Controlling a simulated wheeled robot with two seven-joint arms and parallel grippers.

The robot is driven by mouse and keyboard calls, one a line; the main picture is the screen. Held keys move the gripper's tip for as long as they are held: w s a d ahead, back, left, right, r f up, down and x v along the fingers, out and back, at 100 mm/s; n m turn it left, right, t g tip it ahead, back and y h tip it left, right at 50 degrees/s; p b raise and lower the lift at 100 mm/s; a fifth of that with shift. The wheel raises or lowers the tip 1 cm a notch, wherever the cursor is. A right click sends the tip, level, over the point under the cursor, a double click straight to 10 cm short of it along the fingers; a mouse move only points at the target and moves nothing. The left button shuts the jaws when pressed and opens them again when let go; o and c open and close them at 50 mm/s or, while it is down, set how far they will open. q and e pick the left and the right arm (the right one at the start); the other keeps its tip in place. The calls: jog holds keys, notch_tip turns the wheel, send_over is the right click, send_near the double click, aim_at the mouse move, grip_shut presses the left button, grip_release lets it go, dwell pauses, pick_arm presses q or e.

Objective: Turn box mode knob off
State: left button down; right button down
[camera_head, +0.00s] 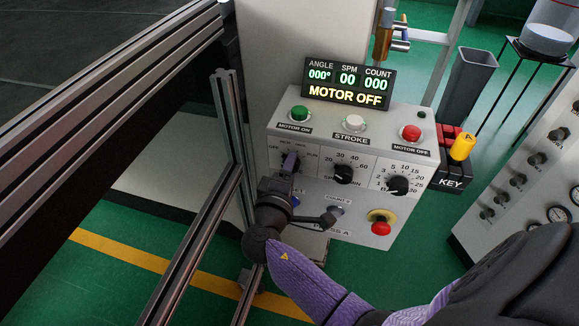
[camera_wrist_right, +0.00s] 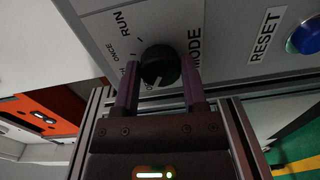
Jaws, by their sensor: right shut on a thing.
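The black mode knob (camera_wrist_right: 160,66) sits on the control box panel (camera_head: 275,170), beside the MODE label in the right wrist view. RUN, ONCE and part of another label curve around it. A pale pointer line shows on the knob's lower left; I cannot clearly read the label it points at. My right gripper (camera_wrist_right: 160,62) is shut on the knob, with one purple finger on each side. My left gripper is not in view.
The box display (camera_head: 348,83) reads MOTOR OFF. Two other dials (camera_head: 343,174) (camera_head: 397,185) sit right of the mode knob. A red emergency button (camera_head: 381,227) is lower right. A metal frame post (camera_head: 228,130) stands close on the left. A yellow key switch (camera_head: 462,146) is at right.

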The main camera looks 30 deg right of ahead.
dwell(0.6)
jog(key=shift+c, duration=0.7)
grip_release()
jog(key=v, duration=0.7)
jog(key=shift+a+p, duration=0.25)
jog(key=shift+p, duration=0.05)
jog(key=shift+s+f, duration=0.1)
